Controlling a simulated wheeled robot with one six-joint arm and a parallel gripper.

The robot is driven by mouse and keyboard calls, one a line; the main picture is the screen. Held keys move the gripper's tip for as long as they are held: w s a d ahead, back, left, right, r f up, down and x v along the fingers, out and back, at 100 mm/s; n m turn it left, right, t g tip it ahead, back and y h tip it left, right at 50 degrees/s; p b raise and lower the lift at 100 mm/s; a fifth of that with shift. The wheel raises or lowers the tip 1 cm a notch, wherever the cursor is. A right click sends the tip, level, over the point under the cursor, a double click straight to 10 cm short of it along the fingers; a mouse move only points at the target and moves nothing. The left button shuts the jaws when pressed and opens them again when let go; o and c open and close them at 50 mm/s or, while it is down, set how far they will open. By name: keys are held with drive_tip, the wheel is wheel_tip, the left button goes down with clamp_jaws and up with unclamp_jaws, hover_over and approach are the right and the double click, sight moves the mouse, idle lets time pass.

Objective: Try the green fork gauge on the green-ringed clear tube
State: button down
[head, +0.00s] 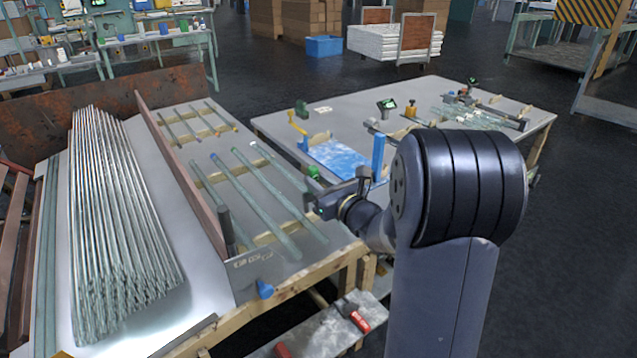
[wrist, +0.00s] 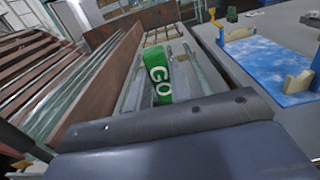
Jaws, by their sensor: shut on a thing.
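In the head view a small green part of the gauge (head: 315,173) shows beside the gripper. The gauge is over the right side of the tube bench; its prongs are not clear. Several long clear tubes (head: 262,203) lie on wooden rests left of the gripper. One has a blue end and one a white end.
A rusty upright board (head: 180,170) divides the tubes from a large tube stack (head: 115,220). A dark post (head: 226,230) stands at the near end. The right table (head: 350,110) holds a blue mat (head: 340,160), a blue post (head: 378,158) and yellow stands.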

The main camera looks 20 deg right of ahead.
drive_tip(key=b, duration=0.4)
hover_over(319, 232)
drive_tip(key=shift+f, duration=2.3)
drive_tip(key=shift+f+b, duration=1.7)
drive_tip(key=shift+b, duration=0.55)
idle(0.3)
drive_tip(key=shift+r, duration=0.15)
idle(1.1)
wheel_tip(319, 232, up, 7)
drive_tip(key=p, duration=0.4)
drive_tip(key=shift+p, duration=0.35)
idle(0.8)
